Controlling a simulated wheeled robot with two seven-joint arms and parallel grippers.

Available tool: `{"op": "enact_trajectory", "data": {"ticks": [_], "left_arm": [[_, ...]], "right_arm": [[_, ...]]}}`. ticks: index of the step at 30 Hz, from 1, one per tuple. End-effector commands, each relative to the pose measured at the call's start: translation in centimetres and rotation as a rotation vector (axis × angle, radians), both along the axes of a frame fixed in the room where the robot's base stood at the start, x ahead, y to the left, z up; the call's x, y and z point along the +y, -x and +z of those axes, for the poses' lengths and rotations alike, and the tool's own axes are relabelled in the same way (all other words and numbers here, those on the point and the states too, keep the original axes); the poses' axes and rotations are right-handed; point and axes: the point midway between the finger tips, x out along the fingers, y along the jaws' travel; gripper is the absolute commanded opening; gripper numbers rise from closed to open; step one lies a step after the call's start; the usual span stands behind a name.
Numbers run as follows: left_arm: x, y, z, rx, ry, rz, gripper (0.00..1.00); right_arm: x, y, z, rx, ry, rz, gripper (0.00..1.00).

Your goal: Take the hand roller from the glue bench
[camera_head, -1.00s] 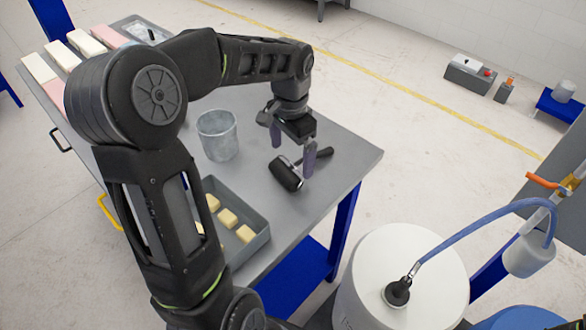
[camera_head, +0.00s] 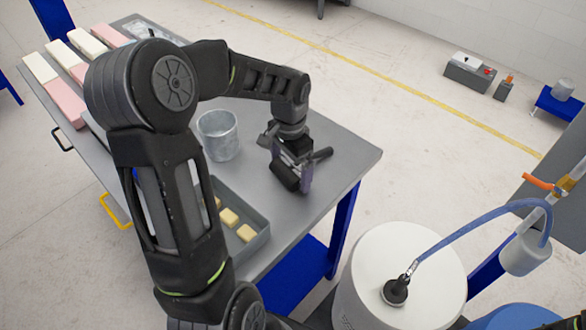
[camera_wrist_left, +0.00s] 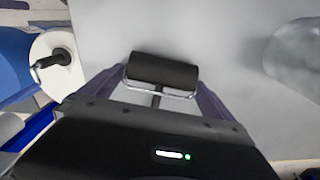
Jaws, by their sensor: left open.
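The hand roller, with a black cylinder (camera_head: 284,177) in a wire frame and a dark handle (camera_head: 322,154), lies on the grey glue bench (camera_head: 345,150) near its right end. My left gripper (camera_head: 293,180) is open and low over the roller, its fingers close around the roller's frame. In the left wrist view the black roller (camera_wrist_left: 163,70) lies between the two spread fingers (camera_wrist_left: 160,90), with the wire frame and stem running toward the palm. I cannot tell whether the fingers touch it. The right gripper is not seen.
A grey tray (camera_head: 262,238) with several cream blocks is at the bench's front edge. Pink and cream foam slabs (camera_head: 66,100) lie at the far left. A white drum (camera_head: 405,260) stands right of the bench.

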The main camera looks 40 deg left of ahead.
Motion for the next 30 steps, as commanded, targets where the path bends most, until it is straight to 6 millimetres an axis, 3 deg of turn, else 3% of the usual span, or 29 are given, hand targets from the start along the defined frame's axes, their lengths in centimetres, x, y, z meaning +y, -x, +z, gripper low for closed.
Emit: {"op": "enact_trajectory", "data": {"ticks": [2, 26, 30], "left_arm": [[0.01, 0.0, 0.02, 0.0, 0.0, 0.0, 0.99], [0.0, 0.0, 0.02, 0.0, 0.0, 0.0, 0.34], [0.0, -0.02, 0.05, -0.001, 0.0, 0.0, 0.32]], "right_arm": [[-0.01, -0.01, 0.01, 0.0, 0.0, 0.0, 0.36], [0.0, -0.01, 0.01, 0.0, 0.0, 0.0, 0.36], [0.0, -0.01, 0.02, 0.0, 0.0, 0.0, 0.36]]}}
